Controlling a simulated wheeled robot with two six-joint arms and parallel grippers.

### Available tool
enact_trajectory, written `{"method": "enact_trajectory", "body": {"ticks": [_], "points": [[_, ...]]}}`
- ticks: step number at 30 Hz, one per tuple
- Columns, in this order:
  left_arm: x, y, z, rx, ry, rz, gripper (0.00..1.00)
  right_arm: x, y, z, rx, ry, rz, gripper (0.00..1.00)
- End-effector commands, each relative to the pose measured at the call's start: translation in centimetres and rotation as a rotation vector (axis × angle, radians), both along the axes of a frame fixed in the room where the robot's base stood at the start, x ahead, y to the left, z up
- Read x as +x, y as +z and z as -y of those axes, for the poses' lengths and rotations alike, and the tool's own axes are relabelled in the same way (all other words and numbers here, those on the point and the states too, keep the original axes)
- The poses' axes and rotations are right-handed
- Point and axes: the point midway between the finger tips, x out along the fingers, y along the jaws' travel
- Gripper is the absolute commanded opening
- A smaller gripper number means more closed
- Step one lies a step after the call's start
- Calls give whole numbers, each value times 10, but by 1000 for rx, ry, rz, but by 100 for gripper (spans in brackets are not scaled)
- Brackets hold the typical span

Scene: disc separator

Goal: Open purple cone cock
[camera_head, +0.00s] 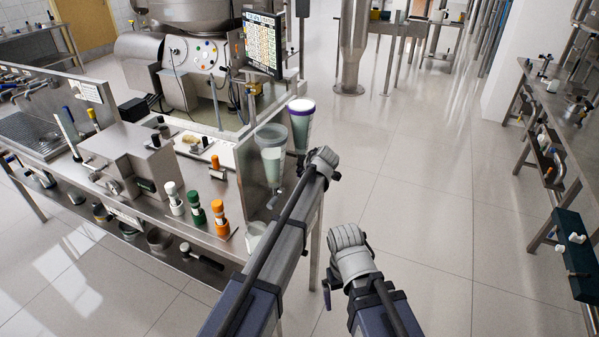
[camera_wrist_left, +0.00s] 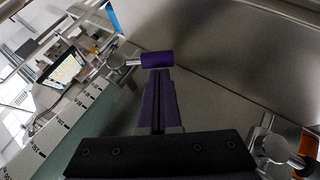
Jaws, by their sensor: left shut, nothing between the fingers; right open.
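The purple cone (camera_head: 301,112), a clear funnel with a purple rim, stands at the right end of the steel table. Its purple cock handle (camera_wrist_left: 157,60) shows in the left wrist view, lying sideways on a metal stem. My left gripper (camera_wrist_left: 158,76) is shut and empty, its tips right at the handle's near side; I cannot tell if they touch. In the head view, my left arm reaches toward the cones and its fingers are hidden. My right gripper (camera_head: 328,289) is open, low beside the table, mostly hidden by its wrist and far from the cone.
A grey-rimmed cone (camera_head: 271,150) stands just in front of the purple one, beside a steel panel. White, green (camera_head: 194,208) and orange (camera_head: 220,218) handled parts stand along the table's front. Another cock (camera_wrist_left: 275,150) is at lower right in the wrist view.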

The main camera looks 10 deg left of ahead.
Motion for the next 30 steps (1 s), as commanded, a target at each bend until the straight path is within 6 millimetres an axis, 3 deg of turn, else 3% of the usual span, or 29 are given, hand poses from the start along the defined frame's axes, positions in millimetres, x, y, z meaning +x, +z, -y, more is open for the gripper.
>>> {"method": "enact_trajectory", "body": {"ticks": [20, 26, 30], "points": [[-1, -7, -1, -24, 2, 78, 0, 0, -16, 0, 0, 0, 0, 100], [-1, -15, -1, -44, 1, 139, 0, 0, -32, 0, 0, 0, 0, 100], [-1, -25, -1, -70, 2, 220, 0, 0, -53, 0, 0, 0, 0, 100]]}}
